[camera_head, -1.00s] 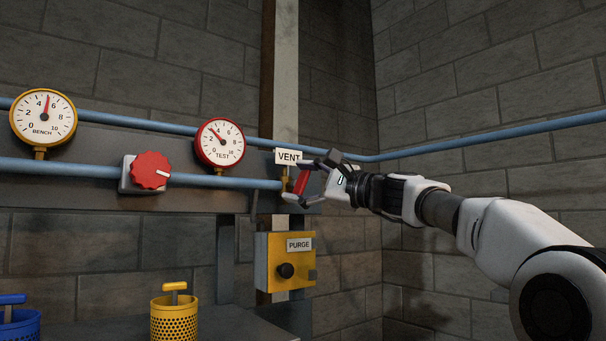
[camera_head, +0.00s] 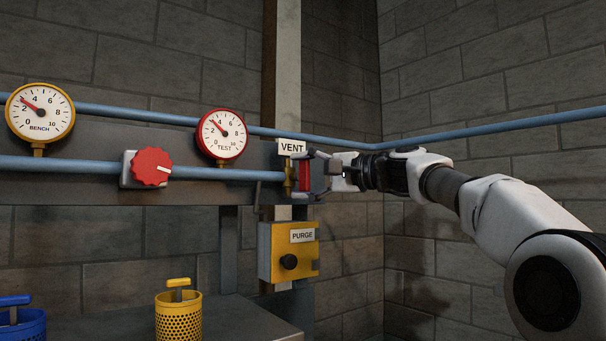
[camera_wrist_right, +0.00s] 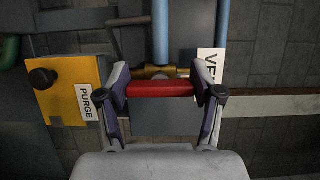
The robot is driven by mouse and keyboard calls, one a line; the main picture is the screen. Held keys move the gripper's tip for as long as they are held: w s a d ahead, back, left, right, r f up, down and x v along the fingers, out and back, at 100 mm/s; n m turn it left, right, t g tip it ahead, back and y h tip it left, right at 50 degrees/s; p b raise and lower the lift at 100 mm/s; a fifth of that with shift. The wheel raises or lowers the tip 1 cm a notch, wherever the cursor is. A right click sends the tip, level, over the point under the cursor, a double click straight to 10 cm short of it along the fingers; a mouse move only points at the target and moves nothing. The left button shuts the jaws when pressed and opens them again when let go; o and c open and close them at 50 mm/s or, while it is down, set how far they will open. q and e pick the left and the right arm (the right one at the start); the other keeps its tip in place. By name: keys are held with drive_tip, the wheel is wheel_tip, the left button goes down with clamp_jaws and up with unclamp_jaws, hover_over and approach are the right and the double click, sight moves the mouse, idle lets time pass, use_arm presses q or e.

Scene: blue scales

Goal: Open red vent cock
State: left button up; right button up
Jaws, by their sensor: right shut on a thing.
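The red vent cock handle (camera_head: 305,178) is at the right end of the lower blue pipe, just below the white VENT label (camera_head: 292,147). It stands upright, across the pipe's line. My right gripper (camera_head: 303,175) comes in from the right and is shut on the handle. In the right wrist view, the red handle (camera_wrist_right: 160,89) lies between the two fingers, crosswise to the blue pipe (camera_wrist_right: 162,35). The brass cock body (camera_wrist_right: 150,72) shows just beyond it. My left gripper is not in view.
The yellow PURGE box (camera_head: 287,251) with a black knob hangs just below the vent. A red knob (camera_head: 151,167) sits on the pipe to the left. Yellow (camera_head: 178,318) and blue (camera_head: 22,325) perforated cans stand below.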

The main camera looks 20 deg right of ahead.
drive_tip(key=shift+d+r, duration=0.1)
drive_tip(key=shift+r, duration=0.2)
drive_tip(key=o, duration=1.2)
drive_tip(key=shift+w, duration=0.1)
drive_tip(key=shift+c, duration=0.2)
drive_tip(key=shift+w+d+f, duration=0.1)
drive_tip(key=shift+w+f, duration=0.1)
drive_tip(key=shift+f, duration=0.1)
drive_tip(key=v, duration=1.1)
drive_tip(key=shift+s+d, duration=0.2)
drive_tip(key=shift+s, duration=0.1)
drive_tip(key=shift+s+d, duration=0.1)
